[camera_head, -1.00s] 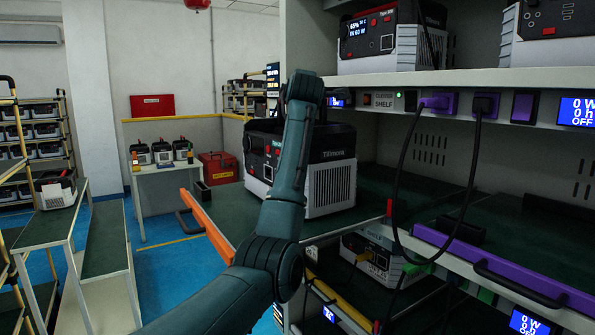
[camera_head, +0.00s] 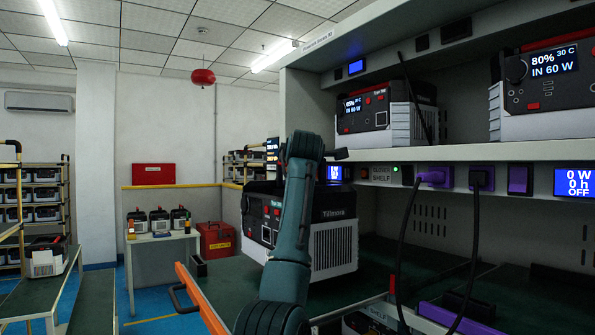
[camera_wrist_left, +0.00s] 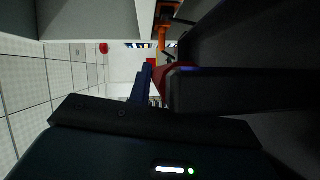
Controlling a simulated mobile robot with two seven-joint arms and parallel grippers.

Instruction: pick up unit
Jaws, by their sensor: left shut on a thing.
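In the left wrist view my left gripper (camera_wrist_left: 155,85) is shut on the unit, whose dark body (camera_wrist_left: 250,90) fills the right side. The exact grip is dark and partly hidden. Whether a gap lies beneath the unit is hard to tell. My right gripper is not in view.
Two similar units (camera_head: 385,115) (camera_head: 545,85) stand on the shelf above. Black cables (camera_head: 405,240) hang from purple sockets at right. A low table (camera_head: 150,243) with small units and a red box (camera_head: 216,240) stand behind. The blue floor at left is partly open.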

